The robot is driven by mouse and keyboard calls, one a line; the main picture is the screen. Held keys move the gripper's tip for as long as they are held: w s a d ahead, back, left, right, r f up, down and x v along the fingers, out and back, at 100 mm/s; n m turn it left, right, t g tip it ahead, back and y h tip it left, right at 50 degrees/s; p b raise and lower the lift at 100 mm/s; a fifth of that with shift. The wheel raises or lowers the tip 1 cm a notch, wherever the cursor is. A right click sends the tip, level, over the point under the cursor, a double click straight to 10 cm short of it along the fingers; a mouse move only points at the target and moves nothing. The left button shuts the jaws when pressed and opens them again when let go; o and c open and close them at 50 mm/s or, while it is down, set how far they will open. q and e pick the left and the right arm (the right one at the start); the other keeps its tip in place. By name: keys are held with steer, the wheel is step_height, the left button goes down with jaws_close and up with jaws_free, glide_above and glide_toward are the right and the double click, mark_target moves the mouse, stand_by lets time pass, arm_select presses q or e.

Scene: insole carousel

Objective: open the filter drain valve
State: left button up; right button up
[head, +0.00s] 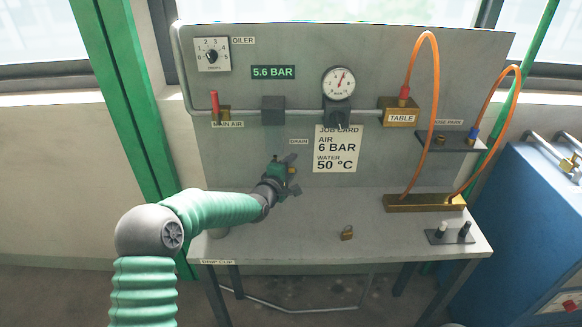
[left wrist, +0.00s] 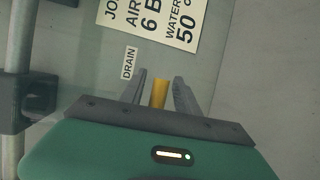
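The drain valve shows as a yellow piece (left wrist: 159,93) in the left wrist view, just below the white DRAIN label (left wrist: 129,63). In the head view the DRAIN label (head: 299,141) is on the grey panel, and my gripper mostly hides the valve. My left gripper (head: 292,172) is at the panel below the dark filter block (head: 273,110). In the left wrist view its two grey fingers (left wrist: 160,92) stand apart, one on each side of the yellow piece, with gaps visible. Whether either finger touches it is unclear. My right gripper is out of view.
A pipe with a red-handled main air valve (head: 215,102), a gauge (head: 339,83) and a brass TABLE block (head: 400,112) runs above. A job card (head: 338,149) hangs right of the gripper. Orange hoses (head: 437,100) loop at the right. A small brass part (head: 347,233) lies on the table (head: 300,243).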

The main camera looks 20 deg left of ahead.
arm_select(q)
steer(key=shift+d+r, duration=0.1)
steer(key=shift+d, duration=0.3)
steer(key=shift+a, duration=0.45)
jaws_close()
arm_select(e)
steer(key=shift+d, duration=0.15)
arm_select(q)
steer(key=shift+d, duration=0.2)
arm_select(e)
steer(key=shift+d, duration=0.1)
